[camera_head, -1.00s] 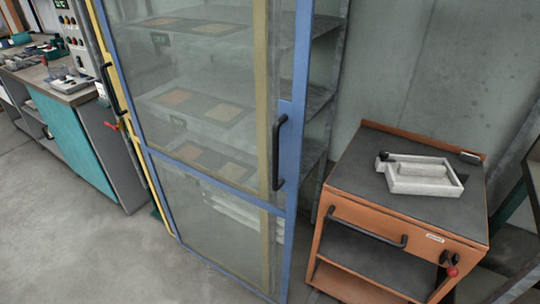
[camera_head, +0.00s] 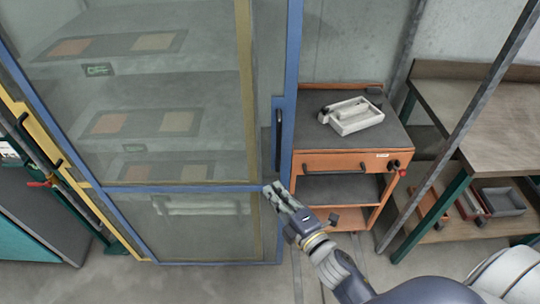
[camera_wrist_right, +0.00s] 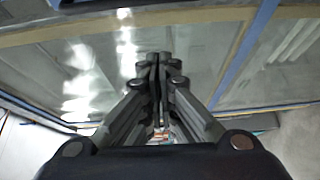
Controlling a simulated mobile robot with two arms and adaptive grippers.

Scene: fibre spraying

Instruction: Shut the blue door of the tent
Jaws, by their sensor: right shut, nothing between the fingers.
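The blue-framed door (camera_head: 189,189) of the tent, with clear panels, fills the left half of the head view. Its dark vertical handle (camera_head: 279,139) is on the right stile. My right gripper (camera_head: 275,190) is shut and empty, just below the handle, by the lower part of the right stile. In the right wrist view its closed fingers (camera_wrist_right: 158,62) point toward the clear panels and blue frame bars. Whether the fingertips touch the door I cannot tell. A yellow frame edge (camera_head: 243,90) shows through the door. My left gripper is in neither view.
An orange cart (camera_head: 343,163) with a grey tray (camera_head: 352,115) on top stands right of the door. A workbench (camera_head: 478,112) with a slanted metal post (camera_head: 465,120) is at the far right. Open floor (camera_head: 200,284) lies in front of the door.

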